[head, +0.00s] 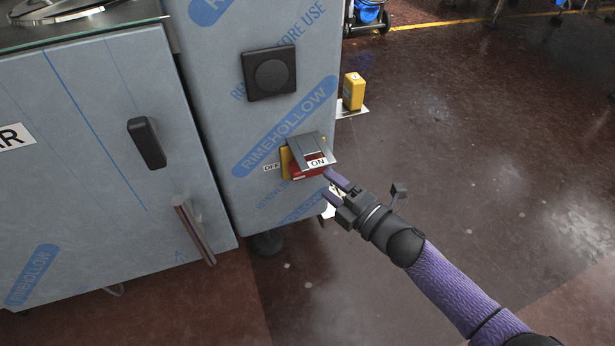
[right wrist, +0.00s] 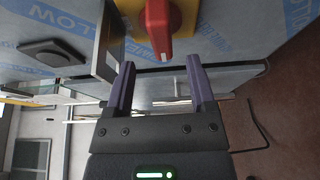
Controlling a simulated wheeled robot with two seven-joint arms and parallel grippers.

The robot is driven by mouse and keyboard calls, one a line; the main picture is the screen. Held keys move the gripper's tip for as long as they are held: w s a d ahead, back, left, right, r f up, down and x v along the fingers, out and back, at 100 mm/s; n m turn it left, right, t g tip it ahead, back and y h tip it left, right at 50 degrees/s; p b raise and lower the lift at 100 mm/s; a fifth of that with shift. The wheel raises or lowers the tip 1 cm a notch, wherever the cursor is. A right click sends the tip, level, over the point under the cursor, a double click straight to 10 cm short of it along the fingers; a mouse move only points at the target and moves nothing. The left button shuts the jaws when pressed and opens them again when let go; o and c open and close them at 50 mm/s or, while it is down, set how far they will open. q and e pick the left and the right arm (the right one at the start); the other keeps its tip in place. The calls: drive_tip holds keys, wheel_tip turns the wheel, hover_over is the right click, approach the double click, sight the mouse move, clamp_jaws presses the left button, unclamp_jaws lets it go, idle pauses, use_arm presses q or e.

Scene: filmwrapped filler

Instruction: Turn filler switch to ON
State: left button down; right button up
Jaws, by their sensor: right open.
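The filler switch is a red rotary knob (head: 308,173) on a yellow plate (head: 286,162), low on the film-wrapped cabinet. A grey angled hood (head: 308,146) covers much of it in the head view. An OFF label (head: 271,168) is at its left and an ON label (head: 317,162) at its right. In the right wrist view the red knob (right wrist: 158,32) has a white mark near its tip. My right gripper (head: 328,184) is open and empty, just right of and below the knob. Its purple fingers (right wrist: 160,75) point at the knob, apparently apart from it. My left gripper is not in view.
A black square fixture (head: 269,74) is above the switch. A yellow box (head: 353,91) sits on a bracket to its right. A black handle (head: 146,143) and a long bar handle (head: 195,230) are on the left. The floor at right is largely clear.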

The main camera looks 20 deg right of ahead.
sight(314, 174)
drive_tip(key=b+x, duration=0.1)
drive_tip(key=x, duration=0.4)
drive_tip(key=shift+f, duration=0.1)
drive_tip(key=shift+d, duration=0.1)
clamp_jaws()
